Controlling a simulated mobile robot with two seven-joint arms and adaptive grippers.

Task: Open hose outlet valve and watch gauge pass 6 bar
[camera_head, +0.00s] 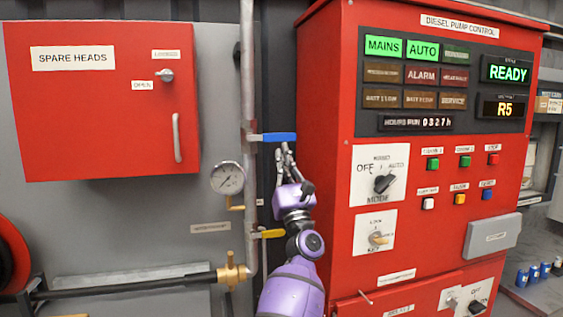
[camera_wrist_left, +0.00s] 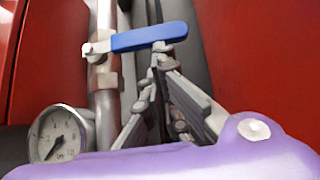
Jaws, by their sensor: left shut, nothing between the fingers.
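A blue lever (camera_head: 278,137) sits on the vertical pipe and points right, roughly level; it also shows in the left wrist view (camera_wrist_left: 150,37). A yellow lever (camera_head: 270,234) sits lower on the same pipe. I cannot read which is labelled the hose outlet valve. The round pressure gauge (camera_head: 227,179) is left of the pipe; in the left wrist view (camera_wrist_left: 61,135) its needle points to the lower left, at the low end. My left gripper (camera_head: 287,148) is shut and empty, its tips just below the blue lever's outer end; I cannot tell if they touch. My right gripper is out of view.
The red pump control cabinet (camera_head: 330,130) stands close on the right of my left arm. A red spare heads box (camera_head: 95,130) hangs at left. A brass fitting (camera_head: 232,272) with a black hose is at the pipe's lower end. A hose reel (camera_head: 12,255) is far left.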

